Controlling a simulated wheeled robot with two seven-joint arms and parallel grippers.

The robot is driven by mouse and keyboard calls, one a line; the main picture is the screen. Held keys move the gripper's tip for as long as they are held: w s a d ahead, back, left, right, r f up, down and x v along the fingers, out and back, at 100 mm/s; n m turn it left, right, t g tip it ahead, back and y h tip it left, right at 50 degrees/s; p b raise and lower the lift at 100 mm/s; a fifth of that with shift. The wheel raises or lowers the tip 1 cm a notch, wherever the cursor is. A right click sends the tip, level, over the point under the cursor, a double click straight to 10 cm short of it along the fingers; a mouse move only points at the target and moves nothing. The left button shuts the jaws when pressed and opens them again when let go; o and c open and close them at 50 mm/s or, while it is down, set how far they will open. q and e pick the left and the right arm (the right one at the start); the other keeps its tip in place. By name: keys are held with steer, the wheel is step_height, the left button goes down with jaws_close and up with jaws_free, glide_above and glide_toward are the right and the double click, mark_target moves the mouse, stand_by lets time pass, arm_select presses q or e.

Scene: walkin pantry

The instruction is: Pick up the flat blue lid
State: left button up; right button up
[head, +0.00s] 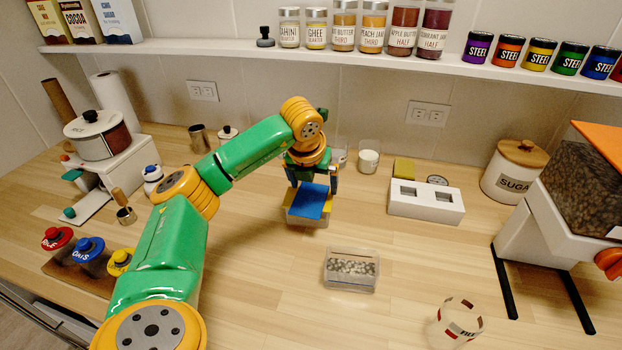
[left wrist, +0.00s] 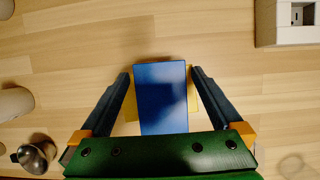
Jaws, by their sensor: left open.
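The flat blue lid (head: 311,202) lies on top of a yellow piece (head: 290,210), over a small pale container (head: 307,221) on the counter. In the left wrist view the blue lid (left wrist: 161,98) sits between my fingers, with yellow edges (left wrist: 194,100) showing at both sides. My left gripper (head: 312,185) is open and stands over the lid. Its fingers flank the lid's two sides in the left wrist view (left wrist: 160,74). I cannot tell whether they touch it. My right gripper is not in view.
A clear bin of grey pieces (head: 351,270) stands in front of the lid, to the right. A white block with two openings (head: 426,203) is farther right. A shelf with jars (head: 400,55) runs above. The counter between is clear.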

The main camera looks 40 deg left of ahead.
arm_select(q)
steer(key=shift+s, duration=0.25)
steer(key=shift+w, duration=0.1)
steer(key=c, duration=1.1)
steer(key=shift+r, duration=0.1)
